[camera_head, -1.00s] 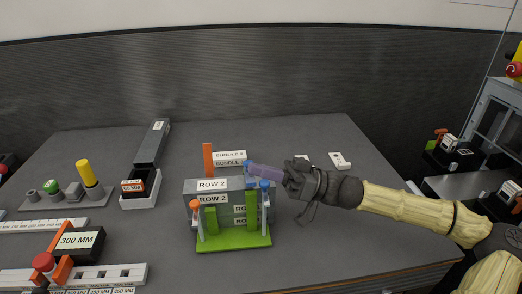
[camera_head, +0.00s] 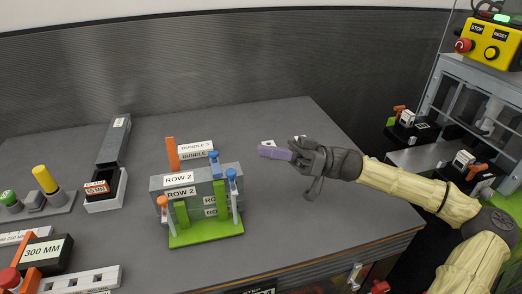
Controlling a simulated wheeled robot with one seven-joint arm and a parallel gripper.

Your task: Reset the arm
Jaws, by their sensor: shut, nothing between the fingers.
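My arm reaches in from the right, and my gripper (camera_head: 277,152) has purple fingers pointing left. The fingers are shut with nothing between them. My gripper is above the table (camera_head: 290,210), to the right of the green-based rack (camera_head: 206,232) and apart from it. The rack carries ROW 2 labels, green uprights, an orange-topped peg and blue-topped pegs.
Bundle labels and an orange post (camera_head: 172,154) stand behind the rack. A dark open bin (camera_head: 105,190), a yellow cylinder (camera_head: 45,179) and a 300 MM block (camera_head: 46,254) are at the left. A machine with a yellow STOP/RESET box (camera_head: 491,40) stands at the right. The table's right part is clear.

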